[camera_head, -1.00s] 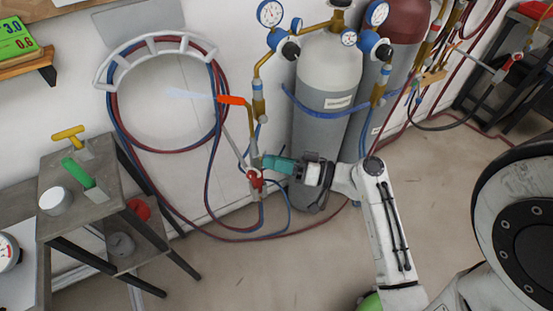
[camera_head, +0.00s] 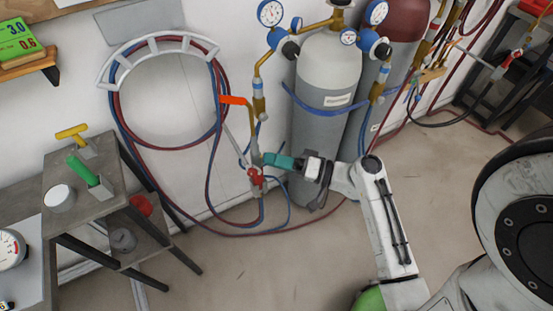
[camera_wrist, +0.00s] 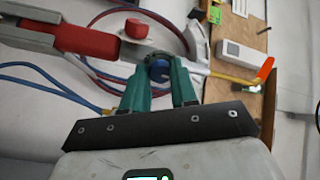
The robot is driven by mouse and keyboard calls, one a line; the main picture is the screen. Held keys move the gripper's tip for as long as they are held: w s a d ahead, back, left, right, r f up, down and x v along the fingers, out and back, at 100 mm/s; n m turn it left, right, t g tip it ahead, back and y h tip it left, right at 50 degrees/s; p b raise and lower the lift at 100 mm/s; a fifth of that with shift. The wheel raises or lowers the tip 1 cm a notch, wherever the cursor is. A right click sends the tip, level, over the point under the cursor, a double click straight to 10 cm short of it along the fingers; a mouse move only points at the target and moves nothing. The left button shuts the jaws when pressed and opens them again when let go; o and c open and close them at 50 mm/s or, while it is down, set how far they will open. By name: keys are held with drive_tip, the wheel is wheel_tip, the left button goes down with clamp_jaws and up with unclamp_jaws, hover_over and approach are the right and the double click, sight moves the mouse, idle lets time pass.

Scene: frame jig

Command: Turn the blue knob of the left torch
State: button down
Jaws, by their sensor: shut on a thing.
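The left torch (camera_head: 256,174) hangs below the orange lever (camera_head: 236,100), beside the grey cylinder; its red part and metal body also show in the wrist view (camera_wrist: 85,40). The blue knob (camera_wrist: 160,70) sits between the teal fingertips of my gripper (camera_wrist: 160,76), which is shut on it. In the head view my gripper (camera_head: 268,160) reaches the torch from the right, and its fingers hide the blue knob. A red knob (camera_wrist: 131,28) on the torch stands apart from the fingers. No flame shows at the torch.
The grey cylinder (camera_head: 325,130) and dark red cylinder (camera_head: 402,25) stand behind my arm. Red and blue hoses loop from a white wall rack (camera_head: 160,42). A grey stepped stand (camera_head: 105,205) is at left. Another torch (camera_head: 505,66) is at right. The floor between is clear.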

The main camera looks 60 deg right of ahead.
drive_tip(key=c, duration=0.9)
unclamp_jaws()
drive_tip(key=shift+o, duration=0.2)
drive_tip(key=b+v, duration=0.2)
drive_tip(key=v, duration=0.8)
drive_tip(key=shift+s+b, duration=0.4)
drive_tip(key=shift+d, duration=0.1)
drive_tip(key=s+a+f+n+g+h, duration=0.1)
drive_tip(key=a+f+n+g+h, duration=0.3)
drive_tip(key=a+f+n+g, duration=0.5)
drive_tip(key=a+f+g, duration=0.2)
drive_tip(key=a+g, duration=0.3)
drive_tip(key=g, duration=0.3)
drive_tip(key=shift+n, duration=0.4)
